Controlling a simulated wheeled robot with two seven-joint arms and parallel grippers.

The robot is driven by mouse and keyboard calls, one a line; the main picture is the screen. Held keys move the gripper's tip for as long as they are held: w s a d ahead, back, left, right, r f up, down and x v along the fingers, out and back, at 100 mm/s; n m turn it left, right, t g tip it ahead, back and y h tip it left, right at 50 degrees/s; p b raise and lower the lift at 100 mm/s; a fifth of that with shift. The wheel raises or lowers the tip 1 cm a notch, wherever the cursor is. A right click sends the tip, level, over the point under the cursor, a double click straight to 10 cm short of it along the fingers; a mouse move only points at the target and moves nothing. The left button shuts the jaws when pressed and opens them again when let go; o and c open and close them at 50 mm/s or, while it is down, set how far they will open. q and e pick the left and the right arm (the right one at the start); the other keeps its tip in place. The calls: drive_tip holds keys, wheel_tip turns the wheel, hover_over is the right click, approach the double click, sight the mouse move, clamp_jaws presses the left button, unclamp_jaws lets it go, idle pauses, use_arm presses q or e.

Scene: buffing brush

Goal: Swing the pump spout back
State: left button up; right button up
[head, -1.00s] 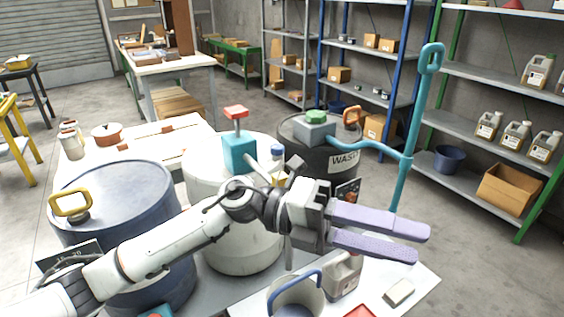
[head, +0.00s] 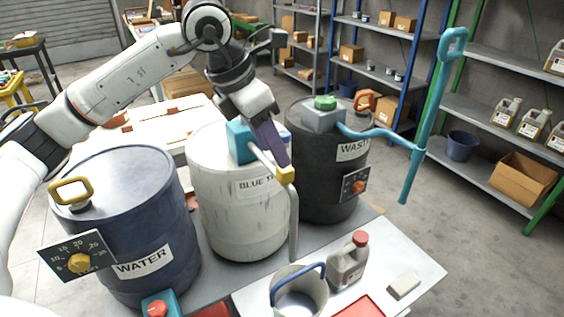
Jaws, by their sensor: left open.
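The pump's teal body (head: 238,140) stands on the white drum (head: 235,215) in the middle. Its grey spout (head: 293,225) runs toward the front right to a yellow elbow (head: 286,175), then hangs down above the pail (head: 298,292) with a blue handle. My left gripper (head: 277,152) is open and points down, its purple fingers right at the spout arm just behind the elbow. The fingers overlap in this view, so I cannot tell whether they straddle or touch the spout. My left arm hides the pump's red handle. My right gripper is not in view.
A blue WATER drum (head: 120,215) stands left, with a dial panel (head: 77,256). A black WASTE drum (head: 318,185) stands right, with a teal pipe (head: 425,125) reaching out. A grey jug (head: 348,258) and a pale block (head: 404,285) sit on the front table.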

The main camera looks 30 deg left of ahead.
use_arm(q)
drive_tip(key=x, duration=0.6)
drive_tip(key=shift+r, duration=0.1)
clamp_jaws()
